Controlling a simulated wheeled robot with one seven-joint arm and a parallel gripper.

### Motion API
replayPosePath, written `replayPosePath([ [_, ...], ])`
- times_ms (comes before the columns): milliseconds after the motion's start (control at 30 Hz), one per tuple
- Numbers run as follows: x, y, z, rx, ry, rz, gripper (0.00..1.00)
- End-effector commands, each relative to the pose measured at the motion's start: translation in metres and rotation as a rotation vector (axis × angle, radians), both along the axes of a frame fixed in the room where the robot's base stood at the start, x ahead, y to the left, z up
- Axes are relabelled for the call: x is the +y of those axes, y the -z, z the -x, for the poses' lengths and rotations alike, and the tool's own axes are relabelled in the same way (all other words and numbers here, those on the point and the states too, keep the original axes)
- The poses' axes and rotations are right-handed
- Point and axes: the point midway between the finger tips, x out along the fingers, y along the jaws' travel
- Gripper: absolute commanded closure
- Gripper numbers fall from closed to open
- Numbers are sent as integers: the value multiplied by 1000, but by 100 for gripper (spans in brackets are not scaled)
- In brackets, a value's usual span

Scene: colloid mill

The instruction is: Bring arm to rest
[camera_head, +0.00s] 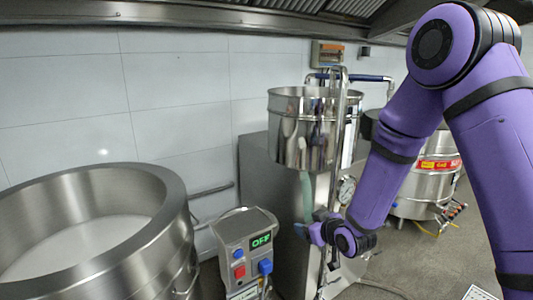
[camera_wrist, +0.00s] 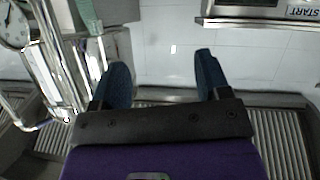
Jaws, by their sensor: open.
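My gripper shows in the wrist view (camera_wrist: 158,80) with its two dark blue fingers spread apart and nothing between them. Behind the fingers is the pale tiled wall. In the head view my purple arm comes in from the upper right and bends down, and my gripper (camera_head: 304,232) is at its lower end. There it is in front of the mill's steel body, to the right of the control box (camera_head: 247,240), whose display reads OFF. In that view the fingers are small and partly hidden by the wrist.
A large steel vat (camera_head: 150,259) with pale contents stands at left. The mill's steel hopper (camera_head: 300,128), upright pipe and pressure gauge (camera_head: 347,189) are close beside my forearm. Another steel vessel (camera_head: 428,185) stands behind the arm. Some floor (camera_head: 425,262) is clear at lower right.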

Motion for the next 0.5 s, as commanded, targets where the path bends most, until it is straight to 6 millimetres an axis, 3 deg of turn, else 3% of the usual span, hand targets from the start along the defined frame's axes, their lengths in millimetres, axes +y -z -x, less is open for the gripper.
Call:
replayPosePath([
  [33, -7, -17, 0, 9, 15, 14, 30],
  [267, -41, -74, 13, 98, 97, 78, 30],
  [500, -76, -129, 43, 196, 193, 122, 30],
])
